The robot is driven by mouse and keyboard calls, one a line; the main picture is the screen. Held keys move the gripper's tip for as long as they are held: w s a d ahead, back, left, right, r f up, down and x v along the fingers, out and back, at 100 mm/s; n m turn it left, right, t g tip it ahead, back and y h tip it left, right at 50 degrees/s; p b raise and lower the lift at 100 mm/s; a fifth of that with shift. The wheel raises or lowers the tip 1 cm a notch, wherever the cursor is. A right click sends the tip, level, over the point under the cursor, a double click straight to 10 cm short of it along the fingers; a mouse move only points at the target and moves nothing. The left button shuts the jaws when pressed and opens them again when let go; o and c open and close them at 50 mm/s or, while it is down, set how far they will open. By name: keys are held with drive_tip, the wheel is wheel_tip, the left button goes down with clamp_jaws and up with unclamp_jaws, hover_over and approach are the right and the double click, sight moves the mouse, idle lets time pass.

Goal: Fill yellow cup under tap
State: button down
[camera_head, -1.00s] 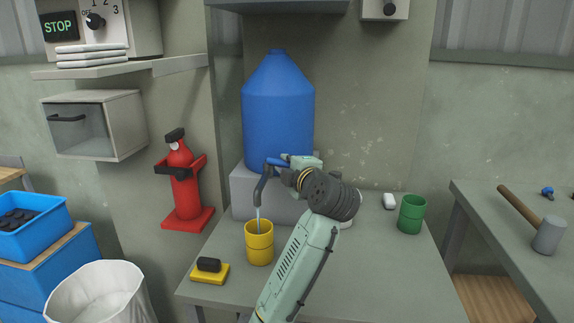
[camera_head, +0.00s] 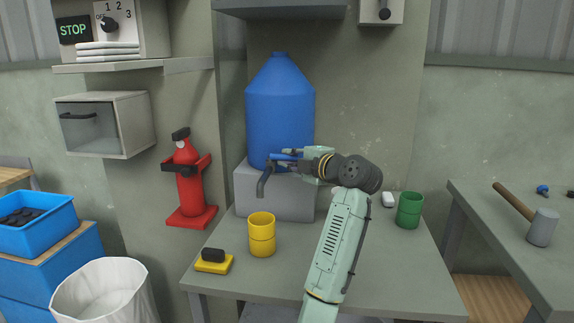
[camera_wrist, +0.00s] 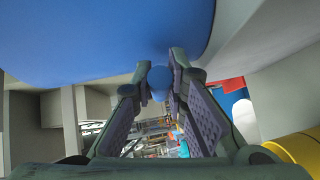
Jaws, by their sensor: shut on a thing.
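The yellow cup (camera_head: 262,240) stands upright on the table under the spout of the dark tap (camera_head: 263,184). No water stream shows between spout and cup. I cannot make out the level inside the cup. The tap comes from the big blue tank (camera_head: 280,115). My gripper (camera_head: 292,158) is at the tap, its fingers shut on the blue tap handle (camera_head: 280,156). In the wrist view the handle's blue end (camera_wrist: 158,78) sits between the fingertips, and part of the yellow cup (camera_wrist: 300,150) shows at lower right.
A grey block (camera_head: 270,195) bears the tank. A yellow sponge with a black top (camera_head: 213,263) lies left of the cup. A green cup (camera_head: 409,212) and a small white item (camera_head: 388,200) stand right of my arm. The table (camera_head: 225,290) is clear in front.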

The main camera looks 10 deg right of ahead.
idle(0.3)
drive_tip(key=c, duration=1.6)
unclamp_jaws()
drive_tip(key=shift+o, duration=0.2)
drive_tip(key=shift+s+d, duration=0.1)
drive_tip(key=v, duration=1.1)
drive_tip(key=shift+s+d, duration=0.2)
drive_tip(key=shift+s, duration=0.15)
